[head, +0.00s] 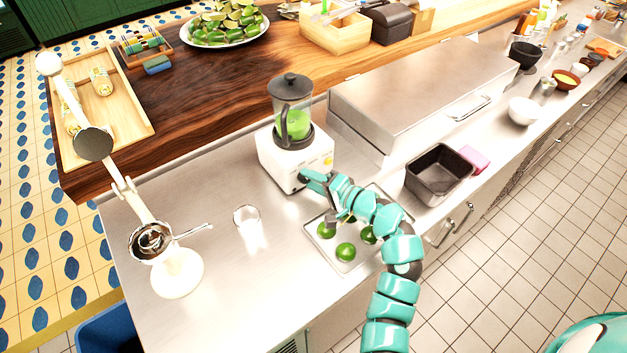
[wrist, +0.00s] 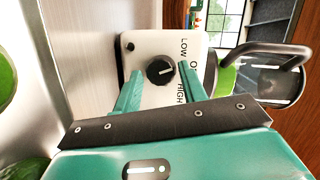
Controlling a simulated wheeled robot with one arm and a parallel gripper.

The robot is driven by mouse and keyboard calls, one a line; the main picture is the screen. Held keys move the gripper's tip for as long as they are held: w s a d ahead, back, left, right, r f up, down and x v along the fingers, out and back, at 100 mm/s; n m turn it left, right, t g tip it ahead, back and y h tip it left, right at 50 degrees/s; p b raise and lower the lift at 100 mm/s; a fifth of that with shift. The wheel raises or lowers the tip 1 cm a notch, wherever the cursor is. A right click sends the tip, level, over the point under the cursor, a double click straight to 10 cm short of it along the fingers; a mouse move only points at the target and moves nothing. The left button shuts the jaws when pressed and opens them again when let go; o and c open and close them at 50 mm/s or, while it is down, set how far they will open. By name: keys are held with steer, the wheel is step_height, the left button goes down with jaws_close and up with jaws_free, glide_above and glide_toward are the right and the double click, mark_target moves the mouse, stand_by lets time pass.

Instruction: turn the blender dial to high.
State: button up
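The blender stands on the steel counter, with a white base (head: 284,161) and a dark-lidded jar (head: 293,108) holding green contents. Its black round dial (wrist: 156,72) shows in the wrist view on the white panel (wrist: 143,45), beside the labels LOW, O and HIGH. The white mark on the dial points towards the O. My gripper (wrist: 160,80) is open, its two teal fingers apart on either side of the dial, with nothing held. I cannot tell whether they touch the dial. In the head view my gripper (head: 305,178) is at the base's front, hiding the dial.
A tray (head: 343,266) with several limes lies under my arm. A glass (head: 247,216) and a white juicer (head: 177,274) stand to the left. A steel bin (head: 440,172) and a raised steel box (head: 420,90) are to the right.

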steer(key=shift+o, duration=0.8)
steer(key=b+v, duration=0.4)
steer(key=v, duration=1.1)
steer(key=shift+d, duration=0.1)
steer(key=shift+v, duration=1.15)
